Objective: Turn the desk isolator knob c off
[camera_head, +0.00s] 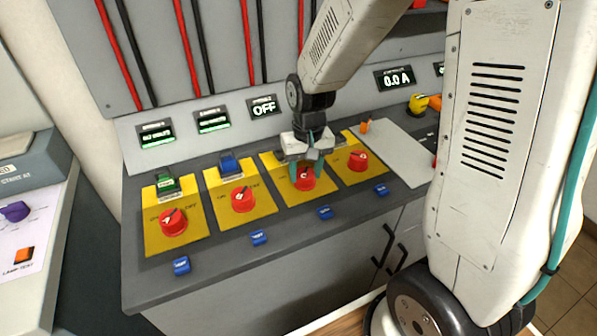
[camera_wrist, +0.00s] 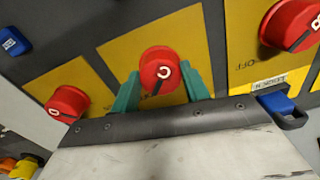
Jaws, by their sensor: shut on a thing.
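Knob c (camera_head: 305,181) is a red round knob with a white letter C on a yellow plate, third from the left on the grey desk. My gripper (camera_head: 303,172) reaches down over it from behind, teal fingers on its two sides. In the wrist view knob c (camera_wrist: 160,66) sits between the fingertips (camera_wrist: 162,84), which are shut on it. Its dark pointer mark faces the gripper palm, slightly left. The plate's on and off lettering around knob c is not readable.
Similar red knobs A (camera_head: 173,222), B (camera_head: 242,199) and D (camera_head: 357,160) stand on neighbouring plates. Green (camera_head: 167,186) and blue (camera_head: 231,163) blocks rise behind A and B. Blue tags line the desk front.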

